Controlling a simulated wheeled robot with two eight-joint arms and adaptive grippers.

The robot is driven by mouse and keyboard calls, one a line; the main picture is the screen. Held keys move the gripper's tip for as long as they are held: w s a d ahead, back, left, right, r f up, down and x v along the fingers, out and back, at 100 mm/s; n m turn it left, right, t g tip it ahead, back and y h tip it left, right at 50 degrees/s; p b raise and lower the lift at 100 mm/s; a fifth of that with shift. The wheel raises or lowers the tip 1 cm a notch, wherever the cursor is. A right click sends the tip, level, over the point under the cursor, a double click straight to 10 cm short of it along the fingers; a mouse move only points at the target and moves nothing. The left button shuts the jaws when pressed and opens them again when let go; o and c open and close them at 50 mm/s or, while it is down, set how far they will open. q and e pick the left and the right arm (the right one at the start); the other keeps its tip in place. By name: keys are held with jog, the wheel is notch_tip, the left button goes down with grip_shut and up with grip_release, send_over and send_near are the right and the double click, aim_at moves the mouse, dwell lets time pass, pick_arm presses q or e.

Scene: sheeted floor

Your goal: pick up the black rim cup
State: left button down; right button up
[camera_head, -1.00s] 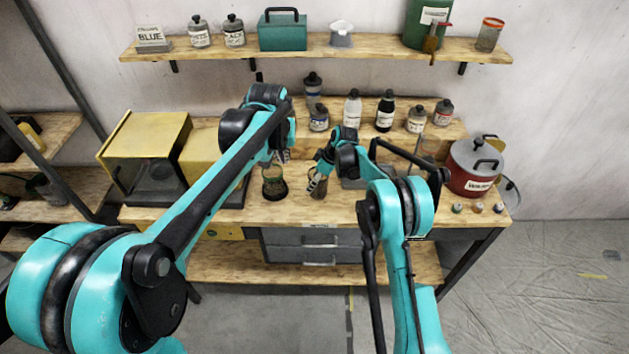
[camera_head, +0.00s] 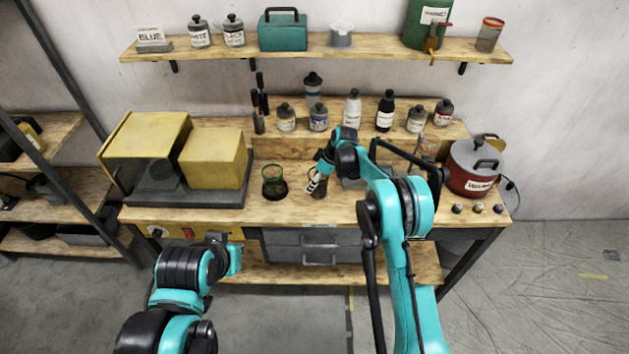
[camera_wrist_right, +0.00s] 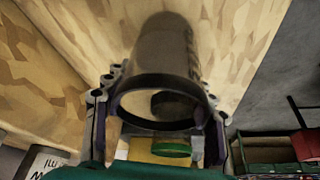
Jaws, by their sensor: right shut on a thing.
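The black rim cup (camera_wrist_right: 168,48) is a see-through greyish cup with a black ring at its mouth, filling the middle of the right wrist view. My right gripper (camera_wrist_right: 158,98) is shut on it, with one finger on each side near the rim. In the head view my right gripper (camera_head: 315,184) is over the front middle of the workbench, and the cup (camera_head: 318,194) shows small and dark below it. I cannot tell whether the cup's base touches the bench.
A second see-through cup (camera_head: 274,183) stands on the bench just left of my right gripper. A yellow box machine (camera_head: 215,160) is further left. Several bottles stand on the riser behind. A red pot (camera_head: 473,168) and small jars are at the right.

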dwell(0.4)
jog(key=shift+r, duration=0.2)
jog(key=s, duration=2)
jog(key=shift+r, duration=0.35)
jog(key=shift+b, duration=0.3)
